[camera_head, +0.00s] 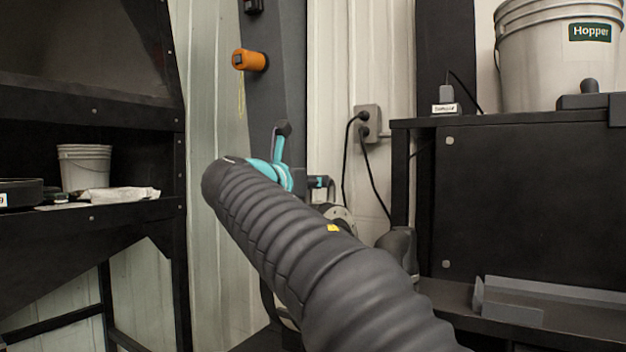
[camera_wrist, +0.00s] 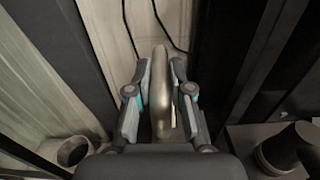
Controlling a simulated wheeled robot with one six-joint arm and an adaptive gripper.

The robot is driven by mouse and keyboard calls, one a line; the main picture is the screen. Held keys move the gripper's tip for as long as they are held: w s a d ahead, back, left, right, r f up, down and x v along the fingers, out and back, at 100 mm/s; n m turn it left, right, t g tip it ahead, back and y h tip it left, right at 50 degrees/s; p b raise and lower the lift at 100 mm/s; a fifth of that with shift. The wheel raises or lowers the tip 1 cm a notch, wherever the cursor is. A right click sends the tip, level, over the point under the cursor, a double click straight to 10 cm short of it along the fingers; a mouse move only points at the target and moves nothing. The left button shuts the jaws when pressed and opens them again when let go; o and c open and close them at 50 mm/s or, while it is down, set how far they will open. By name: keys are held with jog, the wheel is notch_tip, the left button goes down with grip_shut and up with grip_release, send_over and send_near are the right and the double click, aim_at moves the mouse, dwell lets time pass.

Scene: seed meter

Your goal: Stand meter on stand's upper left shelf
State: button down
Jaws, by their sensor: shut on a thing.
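My gripper (camera_wrist: 160,70) is shut on a thin, olive-beige object, which I take to be the meter (camera_wrist: 160,95). In the wrist view it stands edge-on between the two grey and teal fingers, so its face is hidden. In the head view my gripper (camera_head: 281,155) shows as teal and dark parts beyond my ribbed arm, in front of the grey post; the meter cannot be made out clearly there. A black stand (camera_head: 540,190) at the right has an upper surface and a lower ledge. A black shelf unit (camera_head: 90,218) is at the left; which is the task's stand is unclear.
A white Hopper bucket (camera_head: 550,60) and a small labelled item (camera_head: 446,100) sit on the right stand's top. A grey tray (camera_head: 510,308) lies on its ledge. The left unit holds a small bucket (camera_head: 84,168). Black cables (camera_head: 365,165) hang from a wall socket.

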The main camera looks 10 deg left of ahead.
aim_at(311, 197)
jog(key=shift+d+f+b, duration=0.1)
jog(key=shift+f+b, duration=0.65)
jog(key=shift+f, duration=0.7)
jog(key=c, duration=1.3)
grip_release()
jog(key=shift+f, duration=0.4)
jog(key=shift+c, duration=0.2)
jog(key=shift+o, duration=1.4)
jog(key=shift+r, duration=0.15)
